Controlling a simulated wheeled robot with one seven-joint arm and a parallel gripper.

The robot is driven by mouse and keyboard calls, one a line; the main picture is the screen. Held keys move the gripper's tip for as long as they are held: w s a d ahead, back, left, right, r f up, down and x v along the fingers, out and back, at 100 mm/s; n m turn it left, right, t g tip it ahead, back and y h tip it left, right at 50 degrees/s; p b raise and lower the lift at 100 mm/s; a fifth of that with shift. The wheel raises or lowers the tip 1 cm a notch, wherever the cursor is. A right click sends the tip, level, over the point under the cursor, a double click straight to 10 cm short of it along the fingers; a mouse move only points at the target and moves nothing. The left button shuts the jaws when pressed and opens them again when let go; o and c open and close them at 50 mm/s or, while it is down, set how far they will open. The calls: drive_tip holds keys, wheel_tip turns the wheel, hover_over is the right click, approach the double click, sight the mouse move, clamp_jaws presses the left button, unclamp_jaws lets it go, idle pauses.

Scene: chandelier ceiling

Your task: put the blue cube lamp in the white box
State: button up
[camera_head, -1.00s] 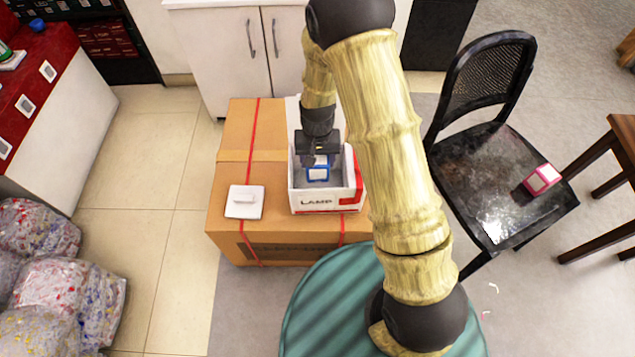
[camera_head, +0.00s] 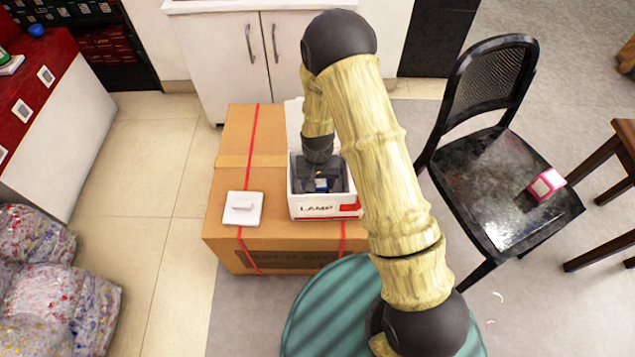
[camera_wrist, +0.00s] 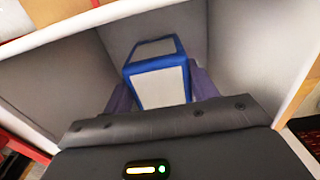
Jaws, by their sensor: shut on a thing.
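The white box (camera_head: 308,210) marked "LAMP" stands open on a large cardboard box. My gripper (camera_head: 322,186) is down inside the white box and shut on the blue cube lamp (camera_wrist: 160,82). In the wrist view the lamp has a blue frame and pale faces, and it sits between my two fingers (camera_wrist: 165,92). The box's inner walls (camera_wrist: 238,50) surround it. In the head view my gripper mostly hides the lamp. I cannot tell whether the lamp touches the box floor.
The cardboard box (camera_head: 232,170) has red straps and carries a small white square object (camera_head: 243,208). A black chair (camera_head: 500,180) at right holds a pink cube (camera_head: 546,184). Wrapped bales (camera_head: 50,290) lie at lower left. White cabinets (camera_head: 235,60) stand behind.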

drive_tip(key=o, duration=1.2)
wheel_tip(320, 180, up, 12)
drive_tip(key=p, duration=0.3)
drive_tip(key=shift+a+r, duration=0.1)
drive_tip(key=s+d+r+t, duration=0.2)
drive_tip(key=s+d+r, duration=1)
drive_tip(key=r, duration=0.4)
drive_tip(key=shift+s+d+r+t, duration=0.25)
drive_tip(key=shift+d+t, duration=0.05)
drive_tip(key=shift+d, duration=0.55)
